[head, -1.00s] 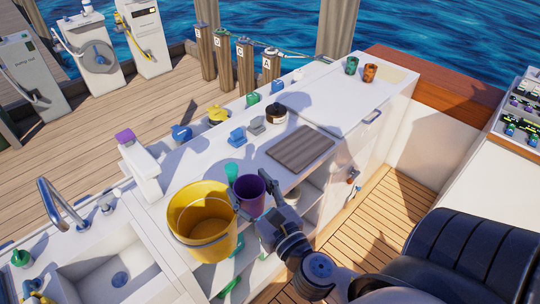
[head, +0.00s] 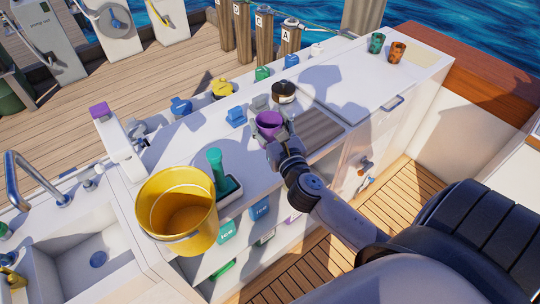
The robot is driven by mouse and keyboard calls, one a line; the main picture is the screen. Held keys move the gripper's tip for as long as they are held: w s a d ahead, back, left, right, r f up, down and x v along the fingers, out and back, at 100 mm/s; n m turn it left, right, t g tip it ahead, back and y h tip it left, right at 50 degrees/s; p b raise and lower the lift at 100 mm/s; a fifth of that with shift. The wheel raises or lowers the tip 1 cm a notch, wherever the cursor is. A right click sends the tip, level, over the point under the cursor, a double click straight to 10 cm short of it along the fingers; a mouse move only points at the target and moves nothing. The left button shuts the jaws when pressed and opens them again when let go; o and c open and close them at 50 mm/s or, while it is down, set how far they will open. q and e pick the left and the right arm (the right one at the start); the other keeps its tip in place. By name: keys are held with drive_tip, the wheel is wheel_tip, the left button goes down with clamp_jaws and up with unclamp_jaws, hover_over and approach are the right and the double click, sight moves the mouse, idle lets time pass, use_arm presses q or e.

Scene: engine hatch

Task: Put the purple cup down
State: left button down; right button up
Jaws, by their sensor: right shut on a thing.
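The purple cup (head: 269,123) is upright over the counter, at the left end of the grey ribbed board (head: 318,128). My right gripper (head: 268,136) is shut on the cup from its near side, and the fingers partly hide it. I cannot tell whether the cup's base touches the counter or is a little above it. My left gripper is not in view.
A black-and-white round pot (head: 284,92) stands just behind the cup, with blue (head: 236,117) and grey (head: 260,103) items close by. A yellow bucket (head: 150,208) and a green bottle (head: 216,170) are to the left. Counter (head: 345,83) farther right is mostly clear.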

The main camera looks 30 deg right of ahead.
sight(270, 140)
wheel_tip(270, 140, down, 7)
drive_tip(key=shift+d+r+b, duration=0.1)
drive_tip(key=shift+r+b, duration=0.05)
drive_tip(key=shift+b, duration=1)
wheel_tip(270, 140, down, 5)
drive_tip(key=b, duration=0.3)
drive_tip(key=o, duration=0.7)
drive_tip(key=shift+f, duration=0.25)
drive_tip(key=o, duration=0.4)
drive_tip(key=shift+o, duration=0.2)
